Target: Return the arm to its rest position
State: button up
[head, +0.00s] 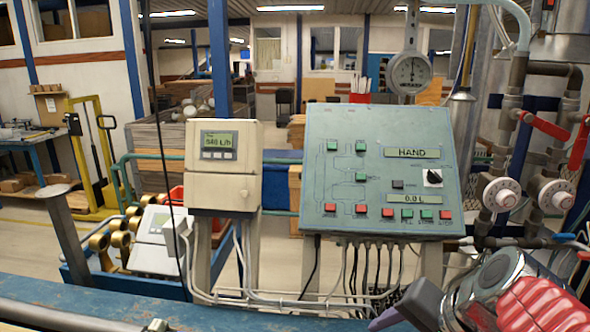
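Part of my arm shows at the lower right, a silver joint with a red ribbed section. A dark grey-purple piece at its left end appears to be my gripper (402,312), low in front of the panel and cut by the bottom edge. Its fingertips are not clear, so I cannot tell whether it is open or shut, or whether it holds anything. The sloped grey-green control panel (345,165) stands behind it. Its displays read HAND and 0.0 L. It has green and red buttons and a black rotary knob (432,177).
A beige display box (222,190) stands left of the panel. Pipes with red lever handles (541,126) and white round dials (502,194) crowd the right side. A round gauge (411,73) rises behind the panel. Cables hang below it. The blue bench edge (130,300) crosses the front.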

jog(key=s+a+f+n+h, duration=0.1)
jog(key=s+f+n+h, duration=0.1)
jog(key=s+n, duration=0.5)
jog(key=shift+a+f+n+h, duration=0.3)
jog(key=shift+a+h, duration=0.1)
jog(key=shift+h, duration=0.2)
jog(key=shift+c, duration=0.6)
dwell(1.7)
